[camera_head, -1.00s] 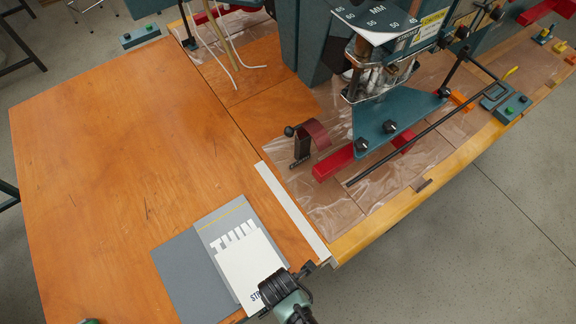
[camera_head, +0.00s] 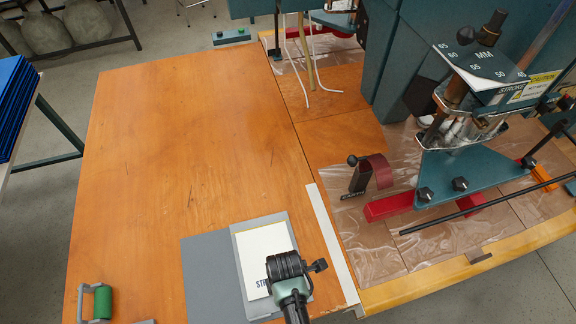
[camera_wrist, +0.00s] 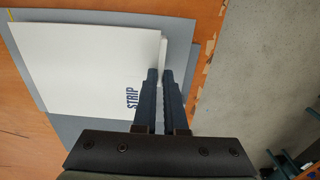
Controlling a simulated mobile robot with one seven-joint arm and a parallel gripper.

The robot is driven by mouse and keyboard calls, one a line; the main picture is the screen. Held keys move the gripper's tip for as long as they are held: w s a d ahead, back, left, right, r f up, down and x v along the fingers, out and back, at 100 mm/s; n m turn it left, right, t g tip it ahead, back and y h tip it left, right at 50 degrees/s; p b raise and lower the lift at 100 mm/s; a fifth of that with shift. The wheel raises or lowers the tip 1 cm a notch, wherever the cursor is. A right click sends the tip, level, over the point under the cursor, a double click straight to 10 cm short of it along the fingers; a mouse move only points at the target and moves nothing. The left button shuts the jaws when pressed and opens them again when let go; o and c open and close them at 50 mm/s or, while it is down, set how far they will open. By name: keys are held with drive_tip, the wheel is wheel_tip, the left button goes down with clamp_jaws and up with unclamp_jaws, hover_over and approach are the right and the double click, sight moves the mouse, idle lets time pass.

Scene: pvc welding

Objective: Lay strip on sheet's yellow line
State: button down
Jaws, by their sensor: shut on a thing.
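The strip is a white piece (camera_head: 262,248) printed "STRIP". It lies over the grey sheet (camera_head: 208,270) near the table's front edge. In the wrist view the strip (camera_wrist: 85,60) covers most of the lighter grey sheet, whose border (camera_wrist: 178,30) shows around it. A short bit of yellow line shows at the sheet's upper left corner in that view. My gripper (camera_wrist: 160,76) is shut on the strip's right edge there. In the head view my wrist hides the fingertips and part of the strip. I cannot tell whether the strip touches the sheet.
The wooden table (camera_head: 190,150) is clear beyond the sheet. A green-roller tool (camera_head: 102,302) lies at the front left. A pale bar (camera_head: 330,235) runs along the table's right side. The welding machine (camera_head: 470,175) with red bars and clear film stands to the right.

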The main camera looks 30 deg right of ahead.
drive_tip(key=shift+w+d+f, duration=0.1)
drive_tip(key=shift+w+f, duration=0.1)
drive_tip(key=shift+w, duration=0.1)
drive_tip(key=shift+f+b, duration=0.35)
drive_tip(key=shift+b, duration=0.05)
idle(0.5)
drive_tip(key=shift+w, duration=0.1)
idle(0.4)
drive_tip(key=c, duration=0.9)
unclamp_jaws()
drive_tip(key=shift+r, duration=0.15)
